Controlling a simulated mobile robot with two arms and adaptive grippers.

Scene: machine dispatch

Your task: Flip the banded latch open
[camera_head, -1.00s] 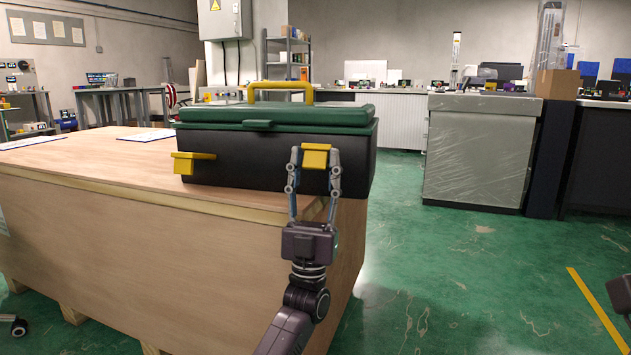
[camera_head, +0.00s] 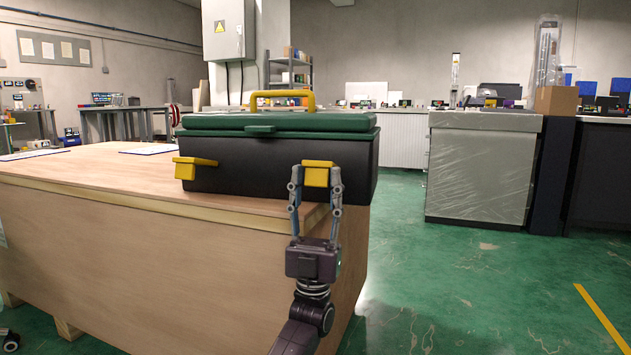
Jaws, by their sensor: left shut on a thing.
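A black case (camera_head: 240,162) with a green lid (camera_head: 343,123) and a yellow top handle (camera_head: 256,101) stands near the right end of the wooden crate. The lid is down. Two yellow latches are on its front: a left latch (camera_head: 196,168) and a right latch (camera_head: 316,178). No band can be made out on either. My left gripper (camera_head: 316,177) reaches up from below and is shut on the right latch, one finger at each side of it. The fingers hide the latch's side edges. My right gripper is not in view.
The large wooden crate (camera_head: 180,255) fills the left foreground, with flat sheets (camera_head: 35,154) on its top. Green floor (camera_head: 440,265) is open to the right. A plastic-wrapped cabinet (camera_head: 480,170) stands behind, with a cardboard box (camera_head: 557,100) beside it.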

